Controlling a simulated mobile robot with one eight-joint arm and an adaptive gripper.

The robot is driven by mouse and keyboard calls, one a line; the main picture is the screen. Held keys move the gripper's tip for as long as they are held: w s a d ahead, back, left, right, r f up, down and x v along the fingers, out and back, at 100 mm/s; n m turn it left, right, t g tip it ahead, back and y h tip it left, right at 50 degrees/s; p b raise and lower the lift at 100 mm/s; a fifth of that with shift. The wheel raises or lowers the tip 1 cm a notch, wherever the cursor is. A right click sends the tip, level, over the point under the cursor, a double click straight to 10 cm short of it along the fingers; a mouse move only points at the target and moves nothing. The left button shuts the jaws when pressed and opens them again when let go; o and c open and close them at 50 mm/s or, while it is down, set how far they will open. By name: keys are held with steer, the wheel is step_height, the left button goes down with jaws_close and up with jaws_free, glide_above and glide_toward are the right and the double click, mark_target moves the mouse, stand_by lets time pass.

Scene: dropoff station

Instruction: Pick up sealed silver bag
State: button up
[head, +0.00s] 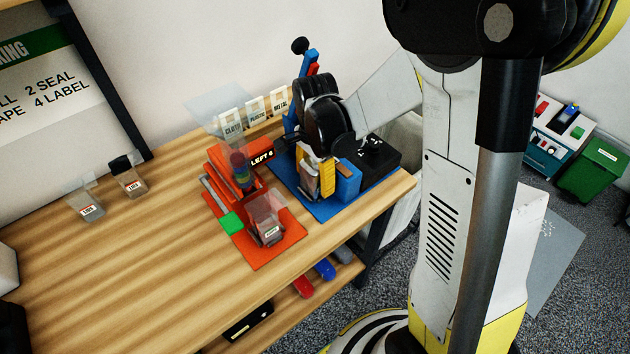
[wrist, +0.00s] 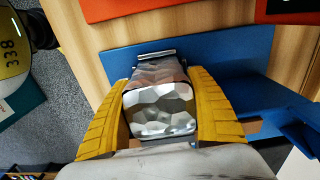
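The silver bag (wrist: 160,106) is shiny and crumpled, with a flat strip at its far end. In the wrist view it lies between the two yellow fingers of my gripper (wrist: 160,78) and fills the gap. The fingers flank it closely on both sides; whether they press on it I cannot tell. In the head view my gripper (head: 313,172) reaches down over the blue station at the table's right end. There the bag is mostly hidden by the fingers and arm.
A blue mat (wrist: 225,72) lies under the bag. A blue block (head: 347,181) and a black device (head: 378,154) stand close to the gripper. An orange station (head: 262,256) with a clear pouch (head: 267,228) is to the left. The left tabletop (head: 130,255) is largely free.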

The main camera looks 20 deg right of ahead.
steer(key=c, duration=0.7)
steer(key=shift+r, duration=0.1)
